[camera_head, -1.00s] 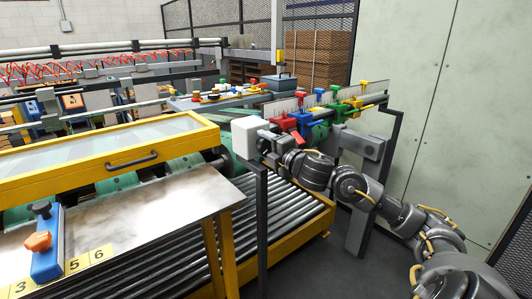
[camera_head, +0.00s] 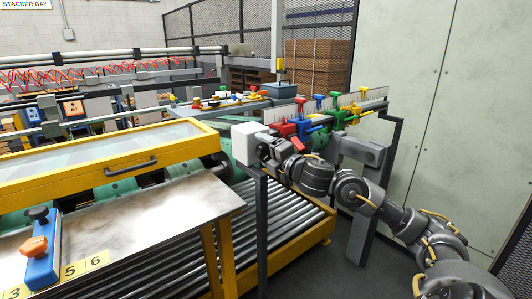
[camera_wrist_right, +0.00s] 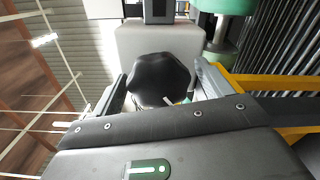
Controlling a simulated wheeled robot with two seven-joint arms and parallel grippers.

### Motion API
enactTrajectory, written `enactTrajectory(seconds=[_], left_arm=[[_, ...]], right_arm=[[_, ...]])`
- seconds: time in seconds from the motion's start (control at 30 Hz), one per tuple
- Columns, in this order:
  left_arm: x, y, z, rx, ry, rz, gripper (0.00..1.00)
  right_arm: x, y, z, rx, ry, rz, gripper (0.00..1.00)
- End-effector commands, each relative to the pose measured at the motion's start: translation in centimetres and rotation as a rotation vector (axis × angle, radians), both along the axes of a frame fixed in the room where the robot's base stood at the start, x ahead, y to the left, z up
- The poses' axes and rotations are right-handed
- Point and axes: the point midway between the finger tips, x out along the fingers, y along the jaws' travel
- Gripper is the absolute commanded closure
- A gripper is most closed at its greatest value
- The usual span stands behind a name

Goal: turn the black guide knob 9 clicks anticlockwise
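A black lobed knob (camera_wrist_right: 160,78) shows in the right wrist view, in front of a pale box. This looks like the white box (camera_head: 250,142) on a dark post in the head view, where the knob is hidden by my gripper. My right gripper (camera_head: 266,148) is at the box's right side. In the wrist view its two fingers (camera_wrist_right: 160,84) stand on either side of the knob, with narrow gaps seeming to show, so it looks open around it. Contact is hard to judge. My left gripper is not in view.
A blue block (camera_head: 42,262) with a black and an orange knob is at the lower left, beside number labels. Red, blue and green clamps (camera_head: 318,118) line a rail behind my right arm. Rollers (camera_head: 292,222) lie below. A yellow-framed cover (camera_head: 110,160) is at left.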

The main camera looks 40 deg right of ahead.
Motion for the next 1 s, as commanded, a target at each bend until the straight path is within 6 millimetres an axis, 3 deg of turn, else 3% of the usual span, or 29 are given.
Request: enactTrajectory(seconds=[0.37, 0.73, 1.0], left_arm=[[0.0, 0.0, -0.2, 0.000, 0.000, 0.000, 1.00], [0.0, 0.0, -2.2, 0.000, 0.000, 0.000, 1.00], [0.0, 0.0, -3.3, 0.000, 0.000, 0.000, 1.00]], right_arm=[[-0.5, -0.1, -0.1, 0.000, 0.000, -0.002, 0.21], [-5.7, 0.2, -0.4, -0.006, 0.004, 0.002, 0.21], [-8.2, 0.2, -0.3, -0.002, 0.002, 0.001, 0.21]])
